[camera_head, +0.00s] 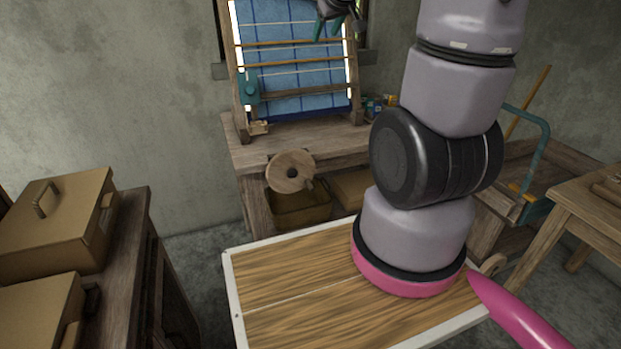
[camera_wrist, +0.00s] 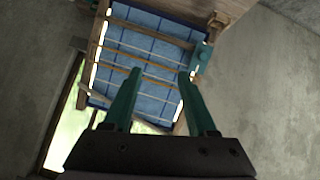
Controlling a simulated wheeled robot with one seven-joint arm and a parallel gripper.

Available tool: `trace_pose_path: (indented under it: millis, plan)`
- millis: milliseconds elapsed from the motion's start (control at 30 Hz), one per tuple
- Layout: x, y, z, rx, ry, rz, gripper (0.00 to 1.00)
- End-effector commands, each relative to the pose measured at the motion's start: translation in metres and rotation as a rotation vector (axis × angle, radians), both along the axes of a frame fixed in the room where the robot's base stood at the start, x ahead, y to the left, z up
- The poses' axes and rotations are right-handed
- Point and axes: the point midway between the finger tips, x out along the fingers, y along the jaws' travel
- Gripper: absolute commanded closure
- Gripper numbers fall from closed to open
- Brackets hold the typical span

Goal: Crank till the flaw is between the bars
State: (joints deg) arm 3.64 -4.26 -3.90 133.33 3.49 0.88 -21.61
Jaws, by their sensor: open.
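I cannot make out a flaw on the cloth. A round wooden crank wheel (camera_head: 290,172) with a peg handle (camera_head: 311,184) sits at the bench front, below the cloth. My gripper (camera_wrist: 160,74) is open and empty, its green fingers apart in front of the cloth. In the head view it shows at the top edge, partly cut off, well above the crank.
A wooden bench (camera_head: 340,140) carries the loom, with small jars (camera_head: 377,104) at its right. A brown bin (camera_head: 298,208) is under the crank. Tan boxes (camera_head: 58,222) stand on a cabinet at left. A cart (camera_head: 520,185) and table (camera_head: 590,205) stand at right.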

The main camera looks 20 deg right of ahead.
Motion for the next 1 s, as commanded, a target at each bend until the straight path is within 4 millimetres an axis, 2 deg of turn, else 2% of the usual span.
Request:
trace_pose_path:
  millis: [33,200,400,500,633,767,867,1000]
  plan:
    - [0.02,-0.011,-0.018,-0.06,-0.004,0.026,0.42]
    - [0.079,-0.041,-0.066,-0.286,-0.057,0.134,0.42]
    - [0.128,-0.071,-0.137,-0.555,-0.104,0.276,0.42]
    - [0.144,-0.081,-0.178,-0.693,-0.127,0.357,0.42]
    - [0.155,-0.091,-0.235,-0.865,-0.156,0.467,0.42]
    - [0.155,-0.093,-0.295,-1.034,-0.191,0.589,0.42]
    - [0.146,-0.092,-0.343,-1.159,-0.223,0.685,0.42]
    - [0.122,-0.082,-0.41,-1.326,-0.285,0.827,0.42]
